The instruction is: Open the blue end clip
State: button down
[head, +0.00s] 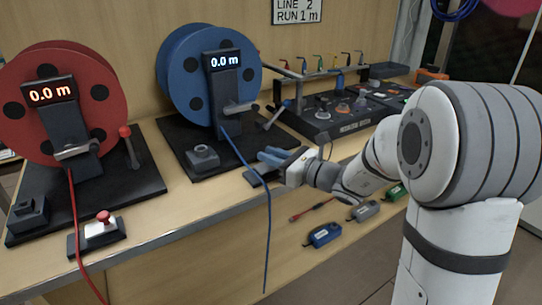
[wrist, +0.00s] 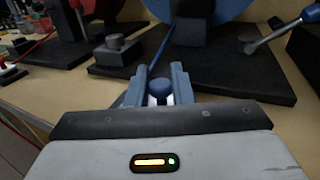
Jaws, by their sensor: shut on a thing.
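My gripper (head: 272,158) is at the front edge of the bench, in front of the blue reel (head: 190,75). In the wrist view its fingers are shut on a blue knob (wrist: 160,87) with a white body under it. In the head view my gripper hides this knob, and a small dark base (head: 262,177) shows below. A blue line (head: 247,165) runs from the reel past my gripper and hangs over the bench edge. The frames do not show clearly whether the knob is part of the blue end clip or whether that is open.
A dark block (head: 203,158) sits on the blue reel's base, left of my gripper. A red reel (head: 60,100) and a white block with a red knob (head: 103,222) stand at the left. A tool rack (head: 330,95) is behind my arm. Small devices (head: 322,236) lie below the bench top.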

jog(key=shift+w+d, duration=0.25)
jog(key=shift+d, duration=0.1)
jog(key=c, duration=1.3)
grip_release()
jog(key=p+v, duration=0.1)
jog(key=v, duration=0.6)
jog(key=shift+s+d, duration=0.3)
